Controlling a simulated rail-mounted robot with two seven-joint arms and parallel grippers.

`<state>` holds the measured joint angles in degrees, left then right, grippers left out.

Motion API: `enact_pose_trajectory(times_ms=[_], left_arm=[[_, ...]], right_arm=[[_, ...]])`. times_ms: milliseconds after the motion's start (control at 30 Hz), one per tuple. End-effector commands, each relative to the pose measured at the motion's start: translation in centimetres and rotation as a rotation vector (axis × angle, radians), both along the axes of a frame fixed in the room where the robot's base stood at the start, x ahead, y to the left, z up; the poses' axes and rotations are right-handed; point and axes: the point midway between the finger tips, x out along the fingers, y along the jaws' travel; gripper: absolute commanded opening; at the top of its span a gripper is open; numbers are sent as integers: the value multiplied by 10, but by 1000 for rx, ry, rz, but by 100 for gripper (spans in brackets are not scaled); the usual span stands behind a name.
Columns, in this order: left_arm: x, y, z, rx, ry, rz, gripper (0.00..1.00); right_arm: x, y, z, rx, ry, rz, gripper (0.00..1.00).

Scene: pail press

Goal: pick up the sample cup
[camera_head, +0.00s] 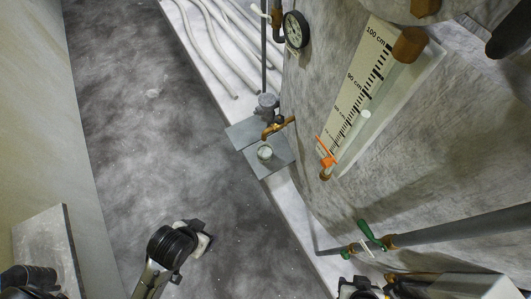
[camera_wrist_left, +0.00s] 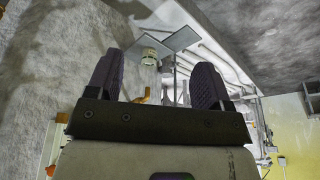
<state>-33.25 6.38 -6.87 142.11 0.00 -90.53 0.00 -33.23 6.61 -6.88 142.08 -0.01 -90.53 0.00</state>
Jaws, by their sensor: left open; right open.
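The sample cup (camera_head: 265,153) is a small, pale, round cup on a grey plate (camera_head: 278,163) beside the tank, just below a brass tap (camera_head: 277,128). In the left wrist view the cup (camera_wrist_left: 149,56) shows beyond the fingers, between them and apart from both. My left gripper (camera_wrist_left: 158,63) is open and empty. In the head view my left gripper (camera_head: 203,233) is below and left of the cup, with clear space between. My right gripper (camera_head: 378,289) is open at the bottom edge, partly cut off, far from the cup.
A large grey tank carries a level scale (camera_head: 360,80), a pressure gauge (camera_head: 296,30) and an orange-handled valve (camera_head: 325,152). A green-handled valve (camera_head: 370,235) and pipe are near my right gripper. Pale hoses (camera_head: 215,45) lie behind. The dark floor (camera_head: 150,130) is open.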

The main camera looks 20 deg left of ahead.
Motion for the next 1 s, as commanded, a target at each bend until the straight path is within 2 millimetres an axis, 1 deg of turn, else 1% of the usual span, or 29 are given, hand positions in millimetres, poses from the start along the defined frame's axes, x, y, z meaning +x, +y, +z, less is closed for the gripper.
enact_pose_trajectory(times_ms=[233,500,733,767,867,967,1000], left_arm=[[0,1,0,4,0,-3,75],[0,4,0,14,0,-9,100],[1,2,-2,6,-2,-4,100],[4,2,-2,6,-10,-4,100],[25,2,-7,7,-61,-5,100],[64,4,-9,16,-161,-9,100],[83,6,-7,22,-214,-12,100]], right_arm=[[0,0,0,0,0,0,43],[0,-1,0,-2,0,1,43],[0,-2,-2,-8,0,6,43],[0,-2,-4,-8,0,6,43],[0,-3,-18,-9,-2,6,43],[0,-2,-43,-8,-2,6,43],[0,-3,-55,-8,-1,6,43]])
